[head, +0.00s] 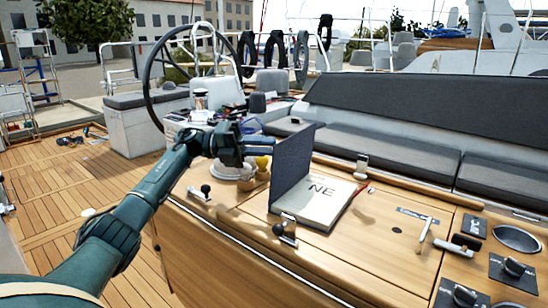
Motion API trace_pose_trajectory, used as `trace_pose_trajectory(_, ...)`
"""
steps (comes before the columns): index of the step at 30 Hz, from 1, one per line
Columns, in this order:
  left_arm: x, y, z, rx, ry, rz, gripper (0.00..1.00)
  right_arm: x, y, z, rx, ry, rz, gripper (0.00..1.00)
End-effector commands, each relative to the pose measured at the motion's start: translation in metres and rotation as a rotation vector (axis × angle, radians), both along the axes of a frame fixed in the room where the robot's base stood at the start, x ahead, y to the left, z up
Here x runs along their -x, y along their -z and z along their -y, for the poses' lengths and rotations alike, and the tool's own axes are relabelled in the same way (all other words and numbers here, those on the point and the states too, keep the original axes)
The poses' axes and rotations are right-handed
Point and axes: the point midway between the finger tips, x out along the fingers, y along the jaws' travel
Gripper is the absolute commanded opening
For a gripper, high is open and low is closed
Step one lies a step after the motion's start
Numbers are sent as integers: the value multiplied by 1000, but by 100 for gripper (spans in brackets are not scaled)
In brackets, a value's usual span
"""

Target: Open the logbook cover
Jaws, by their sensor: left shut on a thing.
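The logbook (318,202) lies on the wooden cockpit table, right of the picture's middle. Its dark blue-grey cover (291,165) stands up steeply along the book's left side. The pale page beneath is exposed, with large dark letters that read "NE". My left gripper (262,143) reaches in from the left and is shut on the cover near its upper left edge. Its fingertips are small and partly hidden there. My right gripper is not in view.
A yellow knob-like item (262,163) and a white round base stand just left of the cover. Switches and a round recess (517,239) sit at the right. The steering wheel (160,75) is behind.

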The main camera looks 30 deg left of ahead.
Motion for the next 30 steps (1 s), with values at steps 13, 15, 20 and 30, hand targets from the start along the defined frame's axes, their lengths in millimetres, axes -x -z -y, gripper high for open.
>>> trace_pose_trajectory(13, 0, 9, -20, 174, 4, 3, 0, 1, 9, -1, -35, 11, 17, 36)
trace_pose_trajectory(15, 1, 9, -21, 182, 4, 3, 0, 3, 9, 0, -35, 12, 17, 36)
trace_pose_trajectory(20, 1, 9, -22, 187, 4, 3, 0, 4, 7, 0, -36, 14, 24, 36)
trace_pose_trajectory(30, 1, 8, -22, 186, 3, 3, 25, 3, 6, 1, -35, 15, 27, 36)
